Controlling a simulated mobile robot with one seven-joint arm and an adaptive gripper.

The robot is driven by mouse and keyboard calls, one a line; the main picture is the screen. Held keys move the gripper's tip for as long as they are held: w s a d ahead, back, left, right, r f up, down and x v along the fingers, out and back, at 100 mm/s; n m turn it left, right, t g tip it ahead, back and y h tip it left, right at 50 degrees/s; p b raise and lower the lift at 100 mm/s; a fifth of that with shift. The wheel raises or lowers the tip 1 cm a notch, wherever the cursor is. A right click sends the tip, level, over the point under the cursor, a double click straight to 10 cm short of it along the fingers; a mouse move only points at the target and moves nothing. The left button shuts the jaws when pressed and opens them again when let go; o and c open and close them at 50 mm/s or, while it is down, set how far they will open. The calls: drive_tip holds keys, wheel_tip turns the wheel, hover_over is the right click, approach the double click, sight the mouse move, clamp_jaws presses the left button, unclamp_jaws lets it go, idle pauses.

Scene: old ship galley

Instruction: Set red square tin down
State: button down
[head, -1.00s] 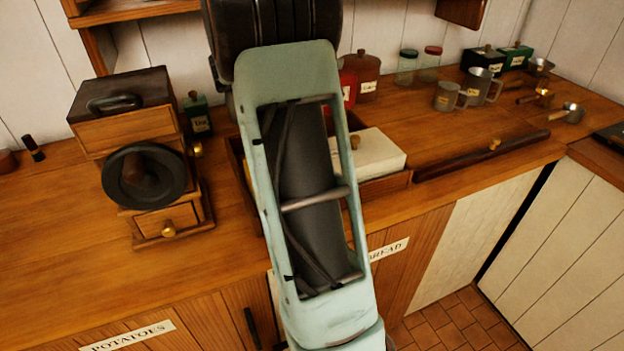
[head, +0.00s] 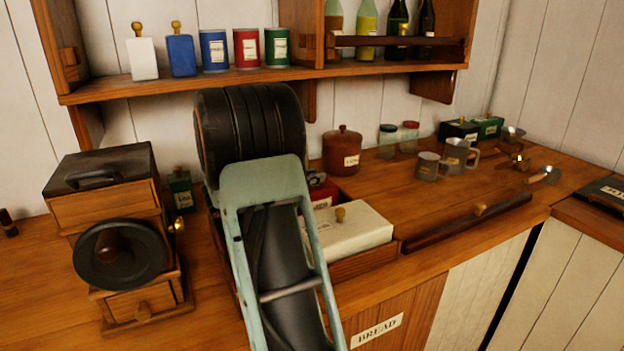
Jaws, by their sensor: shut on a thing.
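The red square tin (head: 325,192) shows only in part, just right of my arm, with a pale label on its front. It is low at the back of the wooden tray (head: 365,264), behind the cream box with a brass knob (head: 347,232). My arm hides its left side. My gripper is hidden behind my own arm, so its fingers and their contact with the tin do not show. I cannot tell whether the tin's base touches the tray floor.
A coffee grinder (head: 110,235) and a small green tin (head: 181,190) stand left of my arm. A brown canister (head: 342,150), two jars and metal mugs (head: 458,155) stand to the right. A shelf (head: 290,75) with tins and bottles overhangs the back. The counter's right middle is fairly clear.

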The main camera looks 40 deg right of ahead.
drive_tip(key=c, duration=1.8)
unclamp_jaws()
drive_tip(key=shift+f, duration=0.1)
drive_tip(key=shift+c, duration=0.2)
drive_tip(key=shift+a, duration=0.15)
drive_tip(key=v, duration=0.7)
drive_tip(key=shift+p, duration=0.35)
drive_tip(key=shift+a, duration=0.1)
